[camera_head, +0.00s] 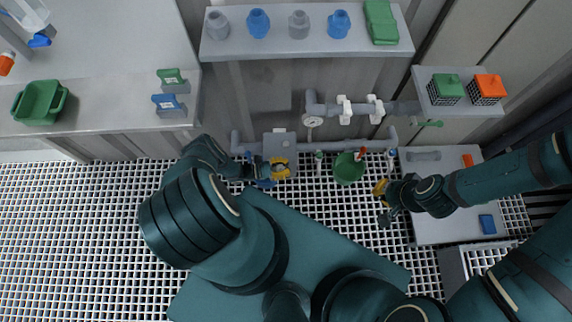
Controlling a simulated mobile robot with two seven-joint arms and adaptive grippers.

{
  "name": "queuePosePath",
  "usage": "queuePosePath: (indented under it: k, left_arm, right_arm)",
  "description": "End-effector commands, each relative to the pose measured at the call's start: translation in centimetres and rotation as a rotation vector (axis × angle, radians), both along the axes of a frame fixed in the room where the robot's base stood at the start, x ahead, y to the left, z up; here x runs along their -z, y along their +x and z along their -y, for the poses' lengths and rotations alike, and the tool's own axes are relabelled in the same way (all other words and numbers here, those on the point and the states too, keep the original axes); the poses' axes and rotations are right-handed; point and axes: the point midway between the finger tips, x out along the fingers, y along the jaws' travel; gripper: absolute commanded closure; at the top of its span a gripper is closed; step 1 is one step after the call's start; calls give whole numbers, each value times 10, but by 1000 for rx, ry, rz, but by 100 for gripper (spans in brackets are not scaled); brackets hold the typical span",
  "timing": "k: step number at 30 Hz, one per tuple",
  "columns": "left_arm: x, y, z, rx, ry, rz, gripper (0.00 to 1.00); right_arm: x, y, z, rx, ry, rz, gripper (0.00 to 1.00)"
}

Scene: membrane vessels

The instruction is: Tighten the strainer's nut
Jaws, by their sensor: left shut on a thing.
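My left gripper (280,168), with yellow at its fingers, is at the low pipe run below the shelf, beside a grey box (279,143). It is shut on a small part there, which I take to be the strainer's nut. The fingers and wrist mostly hide that part. Blue pieces (250,156) of what seems to be the strainer show by the wrist. My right gripper (383,200) is over the grating, left of the right-hand table and apart from the pipes. I cannot tell whether its fingers are open.
A green bucket (349,168) stands between the grippers, with small valves beside it. The upper shelf (280,45) holds grey and blue vessels. A grey table (440,229) lies right. Open grating extends left.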

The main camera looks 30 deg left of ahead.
Motion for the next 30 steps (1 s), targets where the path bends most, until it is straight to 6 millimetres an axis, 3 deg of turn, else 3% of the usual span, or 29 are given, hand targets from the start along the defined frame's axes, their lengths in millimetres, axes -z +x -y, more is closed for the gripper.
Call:
queuePosePath:
  k: [1,2,3,5,6,17,30]
  left_arm:
    - [1,-3,-6,-2,10,-4,100]
    - [1,-3,-6,-2,10,-4,78]
    - [1,-3,-6,-2,10,-3,63]
    - [1,-2,-5,-3,9,-3,42]
    - [1,-2,-5,-2,8,-2,38]
    - [1,-3,-6,-3,5,-1,38]
    - [1,-50,-68,-7,9,-2,38]
  right_arm:
    - [0,0,0,0,0,0,100]
    - [0,0,0,0,0,0,100]
    - [0,0,0,0,0,0,100]
    - [0,0,0,0,0,0,100]
    - [0,0,0,0,0,0,100]
    - [0,0,0,0,0,0,100]
    - [0,0,0,0,0,0,100]
